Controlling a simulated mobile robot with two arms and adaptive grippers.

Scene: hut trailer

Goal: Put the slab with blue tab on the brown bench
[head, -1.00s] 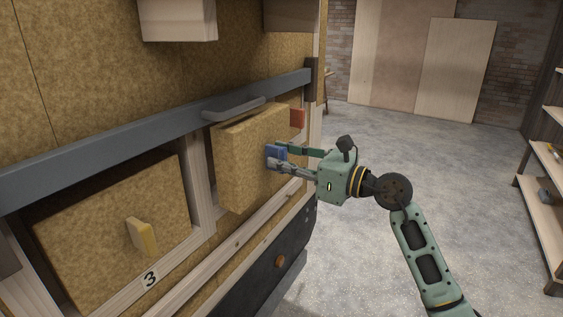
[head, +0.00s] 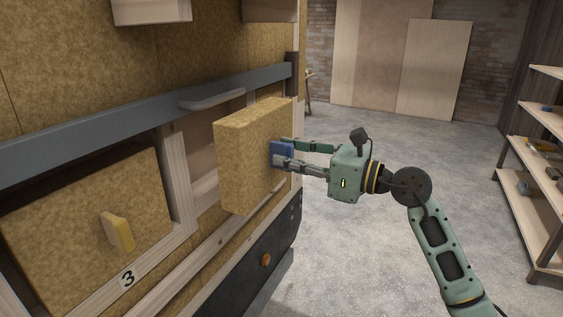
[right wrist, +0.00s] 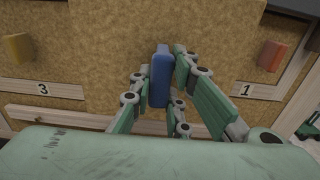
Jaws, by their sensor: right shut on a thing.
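The slab with blue tab (head: 245,160) is a thick tan fibre panel, upright, standing out in front of its opening in the wall frame. Its blue tab (head: 281,153) is between the fingers of my right gripper (head: 283,154), which is shut on it. In the right wrist view the blue tab (right wrist: 160,76) stands upright between the fingers, with the slab (right wrist: 120,60) behind it. The opening (head: 203,155) shows partly behind the slab. My left gripper is not in view. I see no brown bench that I can make out.
A slab with a yellow tab (head: 117,232) sits in the frame at left, above a label 3. A red tab (right wrist: 272,55) shows near a label 1. A grey rail (head: 110,133) with a handle runs above. Shelves (head: 540,175) stand at right; the concrete floor between is clear.

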